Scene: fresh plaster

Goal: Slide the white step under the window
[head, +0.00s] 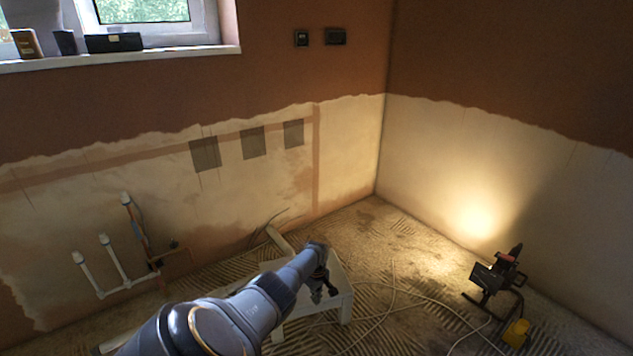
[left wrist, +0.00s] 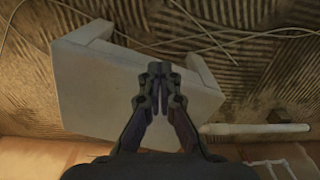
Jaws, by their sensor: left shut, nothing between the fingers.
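The white step (head: 342,298) stands on the ridged floor near the room's corner, to the right of the window (head: 150,22). My left arm hides part of it. My left gripper (head: 320,291) is over the step's top, shut and empty. In the left wrist view the step (left wrist: 92,95) lies behind the shut fingers (left wrist: 158,82), with its pale top and two side parts showing. Whether the fingertips touch the step, I cannot tell. My right gripper is not in view.
A lit work lamp (head: 497,278) stands on the floor at the right. Loose cables (head: 392,300) run over the floor beside the step. White pipes (head: 95,270) stick out along the left wall. A pale pipe (left wrist: 255,128) lies near the step.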

